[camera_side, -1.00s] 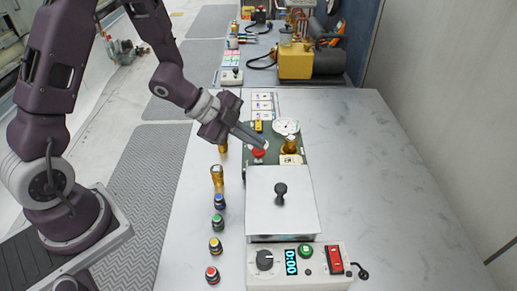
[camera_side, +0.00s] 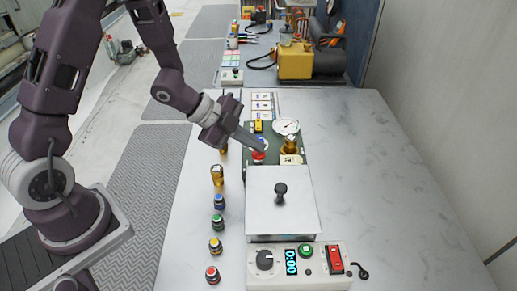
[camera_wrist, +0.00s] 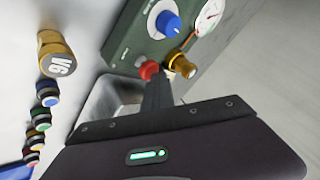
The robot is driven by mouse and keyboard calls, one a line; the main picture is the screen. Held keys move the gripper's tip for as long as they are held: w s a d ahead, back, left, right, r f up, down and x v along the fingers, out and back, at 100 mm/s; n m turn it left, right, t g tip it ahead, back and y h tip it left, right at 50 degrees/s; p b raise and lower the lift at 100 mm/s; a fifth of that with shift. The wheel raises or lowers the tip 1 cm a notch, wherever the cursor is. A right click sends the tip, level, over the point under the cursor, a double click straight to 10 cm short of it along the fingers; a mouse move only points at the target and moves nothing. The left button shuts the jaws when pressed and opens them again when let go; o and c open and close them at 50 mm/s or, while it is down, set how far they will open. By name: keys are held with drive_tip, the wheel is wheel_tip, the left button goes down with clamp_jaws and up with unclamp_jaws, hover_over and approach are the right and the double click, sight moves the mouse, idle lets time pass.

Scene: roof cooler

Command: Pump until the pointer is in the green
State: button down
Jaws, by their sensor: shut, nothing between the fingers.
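The round white gauge (camera_side: 286,127) is on the green panel (camera_side: 304,155). It is cut off at the top of the wrist view (camera_wrist: 210,15), and I cannot read its pointer against the coloured marks. A red knob (camera_side: 258,157) is at the panel's left side; it shows in the wrist view (camera_wrist: 149,70) just beyond my fingertips. A brass fitting (camera_side: 290,147) is right of it. A blue knob (camera_wrist: 168,22) is between red knob and gauge. My gripper (camera_side: 263,149) is shut and empty, tilted down, at or just above the red knob; contact is unclear.
A metal lid with a black handle (camera_side: 281,192) stands in front of the panel. A control box (camera_side: 298,266) is nearer the camera. Several coloured buttons and a brass piece (camera_side: 217,175) line the left. The table's right side (camera_side: 380,180) is clear.

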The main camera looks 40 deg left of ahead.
sight(254, 153)
drive_tip(key=shift+f, duration=0.55)
idle(0.4)
drive_tip(key=shift+a+r, duration=0.1)
drive_tip(key=shift+r, duration=1.55)
drive_tip(key=shift+r, duration=2.5)
